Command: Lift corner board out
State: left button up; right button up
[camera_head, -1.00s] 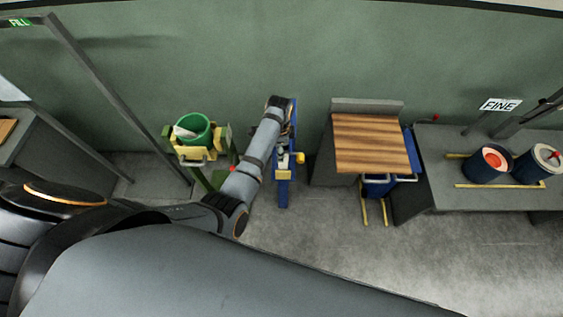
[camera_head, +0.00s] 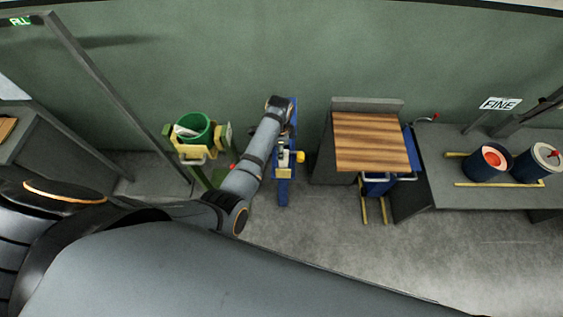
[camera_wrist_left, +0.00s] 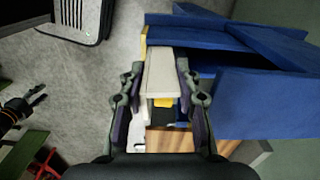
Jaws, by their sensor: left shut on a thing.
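The corner board (camera_wrist_left: 162,72) is a pale, cream, angled strip in the left wrist view. My left gripper (camera_wrist_left: 157,80) is shut on it, one dark finger along each side. The board stands beside a blue frame (camera_wrist_left: 245,100), close to its edge. In the head view my left arm reaches over to the blue stand (camera_head: 284,190); a small pale and yellow piece shows at its front, and the fingers are hard to make out. A dark gripper that looks like my right gripper (camera_wrist_left: 25,103) shows small at the left of the wrist view; its jaw state is unclear.
A green bucket (camera_head: 193,128) sits on a green and yellow stand to the left of the arm. A wood-topped table (camera_head: 372,145) stands to the right, then a grey bench (camera_head: 440,185) with two dark spools. Grey floor (camera_head: 300,230) is clear in front.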

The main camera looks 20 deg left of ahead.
pick_arm(q)
jog(key=shift+r, duration=5.25)
